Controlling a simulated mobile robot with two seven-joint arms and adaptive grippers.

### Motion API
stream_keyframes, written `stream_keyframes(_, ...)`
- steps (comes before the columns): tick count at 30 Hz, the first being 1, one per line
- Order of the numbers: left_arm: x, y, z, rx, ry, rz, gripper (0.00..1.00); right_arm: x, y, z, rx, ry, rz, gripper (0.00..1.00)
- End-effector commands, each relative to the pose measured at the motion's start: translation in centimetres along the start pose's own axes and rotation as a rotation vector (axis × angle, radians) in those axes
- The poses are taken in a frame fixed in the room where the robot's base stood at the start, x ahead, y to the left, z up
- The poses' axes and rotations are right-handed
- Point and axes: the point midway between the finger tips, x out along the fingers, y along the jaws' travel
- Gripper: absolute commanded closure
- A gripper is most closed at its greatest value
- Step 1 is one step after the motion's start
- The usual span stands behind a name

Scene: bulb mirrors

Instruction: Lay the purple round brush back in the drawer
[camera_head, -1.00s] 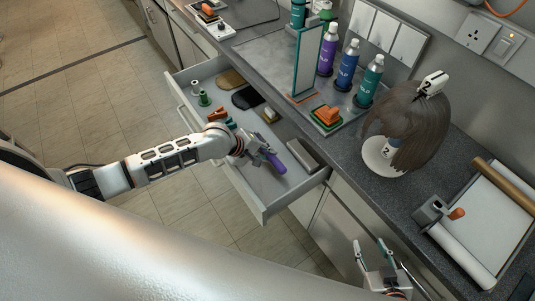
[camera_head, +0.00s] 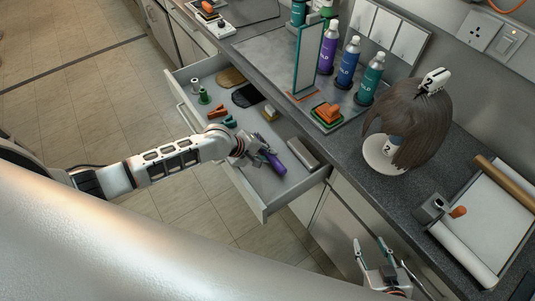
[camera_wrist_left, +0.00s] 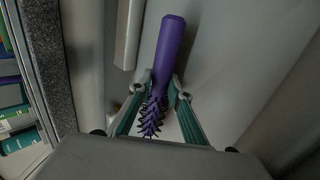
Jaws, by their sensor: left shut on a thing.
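The purple round brush (camera_head: 273,161) is in my left gripper (camera_head: 257,150), over the near right part of the open drawer (camera_head: 220,145). In the left wrist view, the brush (camera_wrist_left: 170,50) has a smooth purple handle pointing away and dark bristles between the two teal-lined fingers of the gripper (camera_wrist_left: 160,95). The fingers are shut on it at the bristle end. The drawer floor lies below the brush; I cannot tell whether they touch. My right gripper (camera_head: 379,254) is open and empty in front of the counter, at the bottom right of the head view.
The drawer also holds green rollers (camera_head: 204,96), clips (camera_head: 217,111), a black pad (camera_head: 246,96), a tan pad (camera_head: 231,77) and a grey block (camera_head: 302,153) right of the brush. A wig on a stand (camera_head: 408,130), bottles (camera_head: 349,62) and a mirror (camera_head: 307,62) stand on the counter.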

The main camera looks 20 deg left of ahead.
Motion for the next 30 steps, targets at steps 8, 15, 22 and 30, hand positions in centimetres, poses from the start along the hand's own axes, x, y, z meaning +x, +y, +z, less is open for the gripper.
stream_keyframes(8, 0.5, -0.4, 0.0, 0.0, 0.0, 0.0, 1.0, 0.2, 0.0, 0.2, 0.0, 0.0, 0.0, 0.6)
stream_keyframes(15, 0.6, -0.6, 0.0, 0.001, 0.0, -0.003, 0.62, 0.1, 0.0, 0.2, 0.0, 0.0, 0.0, 0.6)
stream_keyframes(22, 0.3, -0.6, 0.0, 0.0, 0.0, -0.003, 0.62, 0.1, 0.0, 0.2, -0.002, -0.001, 0.0, 0.6)
stream_keyframes(30, -3.0, -0.6, 0.0, 0.002, 0.0, -0.001, 0.62, 0.1, 0.0, 0.2, -0.001, 0.0, 0.0, 0.6)
